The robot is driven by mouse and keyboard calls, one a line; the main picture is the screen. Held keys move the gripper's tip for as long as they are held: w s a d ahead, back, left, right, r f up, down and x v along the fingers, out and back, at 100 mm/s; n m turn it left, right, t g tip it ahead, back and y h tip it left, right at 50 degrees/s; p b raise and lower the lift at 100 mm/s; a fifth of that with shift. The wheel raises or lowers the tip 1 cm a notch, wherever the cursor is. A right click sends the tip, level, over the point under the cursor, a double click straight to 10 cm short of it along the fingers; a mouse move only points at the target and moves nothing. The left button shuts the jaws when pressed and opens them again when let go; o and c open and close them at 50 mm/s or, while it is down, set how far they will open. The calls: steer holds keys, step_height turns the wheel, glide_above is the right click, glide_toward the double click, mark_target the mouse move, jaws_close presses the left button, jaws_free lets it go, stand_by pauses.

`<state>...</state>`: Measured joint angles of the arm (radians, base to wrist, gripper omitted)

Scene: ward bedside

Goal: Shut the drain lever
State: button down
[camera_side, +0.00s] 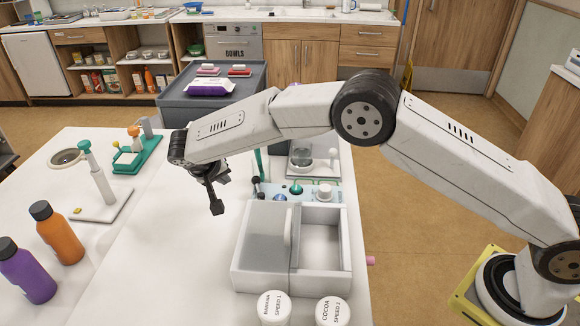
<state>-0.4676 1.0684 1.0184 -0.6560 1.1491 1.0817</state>
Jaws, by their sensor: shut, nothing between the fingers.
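My gripper (216,205) is shut and empty. It points down above the white table, left of a white two-part box (240,262) and a light blue control panel (309,195). The panel area has small black knobs (256,183), a teal knob (296,188) and a white knob (324,191). A pink-tipped piece (370,261) sticks out from the box's right side. I cannot tell for sure which of these is the drain lever. My gripper is apart from all of them, and my arm hides some of what lies behind it.
A teal-topped stand (102,185), an orange bottle (58,235) and a purple bottle (28,275) stand at the left. Two white-lidded jars (274,309) (332,311) stand at the front. A grey cart (212,108) stands behind. The table's middle-left is clear.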

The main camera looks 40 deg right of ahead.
mark_target(253, 179)
steer(key=shift+d+f, duration=0.6)
steer(key=shift+d, duration=0.35)
steer(key=shift+d+f, duration=0.65)
steer(key=shift+d, duration=0.25)
steer(key=shift+d+f, duration=0.6)
steer(key=shift+d, duration=0.35)
steer(key=shift+w+d+m+g+h, duration=0.15)
steer(key=shift+d+m+g, duration=0.2)
steer(key=shift+m, duration=0.25)
steer(key=shift+s+d+m+g+h, duration=0.15)
steer(key=shift+d+m+g, duration=0.15)
steer(key=shift+m, duration=0.3)
steer(key=shift+d+m+g, duration=0.25)
steer(key=shift+d+m, duration=0.05)
steer(key=shift+d, duration=0.15)
steer(key=shift+a, duration=0.25)
steer(key=shift+s+a, duration=0.15)
steer(key=shift+a, duration=0.35)
steer(key=shift+a, duration=0.1)
